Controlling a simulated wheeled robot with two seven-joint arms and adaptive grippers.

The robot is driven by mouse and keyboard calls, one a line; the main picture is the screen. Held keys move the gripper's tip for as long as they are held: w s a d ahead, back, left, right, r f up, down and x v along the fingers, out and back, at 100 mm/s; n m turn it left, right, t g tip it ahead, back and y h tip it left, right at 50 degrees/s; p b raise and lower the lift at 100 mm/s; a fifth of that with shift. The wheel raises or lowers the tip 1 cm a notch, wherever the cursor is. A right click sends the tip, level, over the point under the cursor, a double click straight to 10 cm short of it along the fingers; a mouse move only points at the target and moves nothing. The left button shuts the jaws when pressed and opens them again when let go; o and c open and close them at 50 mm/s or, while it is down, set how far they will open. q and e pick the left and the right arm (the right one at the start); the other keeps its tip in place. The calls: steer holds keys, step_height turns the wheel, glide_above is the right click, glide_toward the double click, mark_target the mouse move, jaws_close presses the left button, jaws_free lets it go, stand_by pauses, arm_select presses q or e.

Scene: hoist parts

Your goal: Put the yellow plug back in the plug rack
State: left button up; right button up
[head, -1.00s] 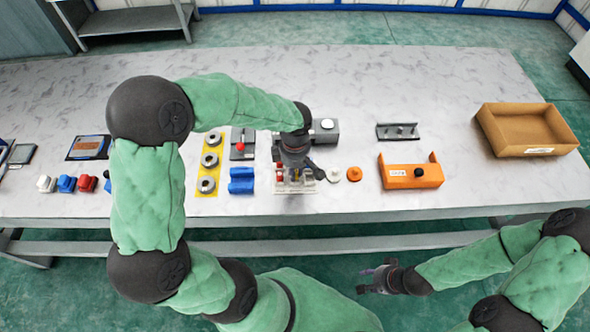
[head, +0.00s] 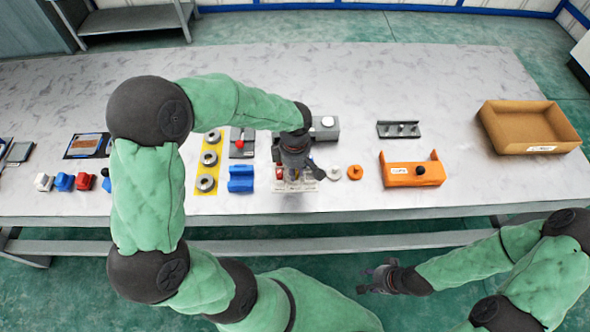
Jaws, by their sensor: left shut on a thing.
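My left gripper (head: 295,170) points down over the white plug rack (head: 308,185) near the table's front edge. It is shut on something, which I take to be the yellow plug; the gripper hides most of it. I cannot tell whether the held plug touches the rack. My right gripper (head: 368,280) hangs in front of the table, low and away from the rack; its fingers look spread, with nothing between them.
A blue block (head: 241,179) stands close left of the rack, beside a yellow strip with rings (head: 208,158). White (head: 333,173) and orange (head: 354,173) discs lie close right. An orange holder (head: 413,174) and a cardboard box (head: 530,128) are further right. The table's back is clear.

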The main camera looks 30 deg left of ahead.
arm_select(q)
steer(key=o, duration=0.9)
steer(key=shift+r, duration=0.1)
steer(key=shift+r+p, duration=2.3)
steer(key=shift+r, duration=1.15)
steer(key=shift+s+f, duration=0.1)
